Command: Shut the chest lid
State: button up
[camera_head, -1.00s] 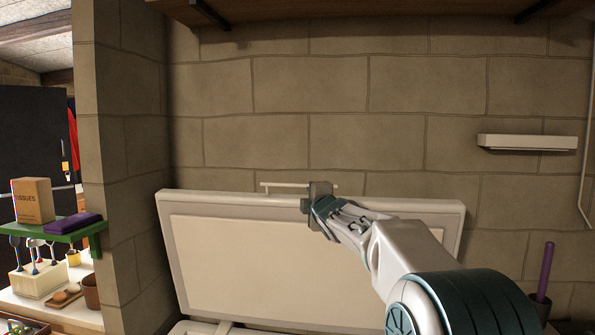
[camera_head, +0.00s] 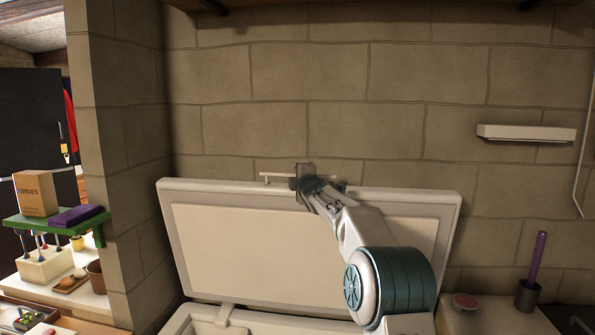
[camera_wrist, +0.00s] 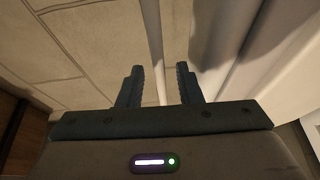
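The white chest (camera_head: 262,324) stands against the wall with its lid (camera_head: 300,252) raised nearly upright, its pale inner panel facing me. A thin light handle bar (camera_head: 277,175) sticks up behind the lid's top edge. My gripper (camera_head: 304,176) is at the top edge, by the middle of the bar. In the wrist view, the two dark fingers of my gripper (camera_wrist: 160,88) are apart. The pale handle bar (camera_wrist: 153,40) runs lengthwise in line with the gap between them; I cannot tell whether it touches a finger. The white lid (camera_wrist: 215,35) is to their right.
A stone wall (camera_head: 310,90) is close behind the lid. A small white wall shelf (camera_head: 525,133) is at right. A purple-handled thing (camera_head: 538,260) stands in a dark cup on the right-hand counter. A green shelf (camera_head: 55,222) with a tissue box (camera_head: 36,193) is at left.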

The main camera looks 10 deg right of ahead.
jog(key=shift+w+a+p, duration=0.1)
jog(key=shift+w+p, duration=0.3)
jog(key=shift+w, duration=0.55)
grip_shut()
jog(key=shift+f, duration=0.15)
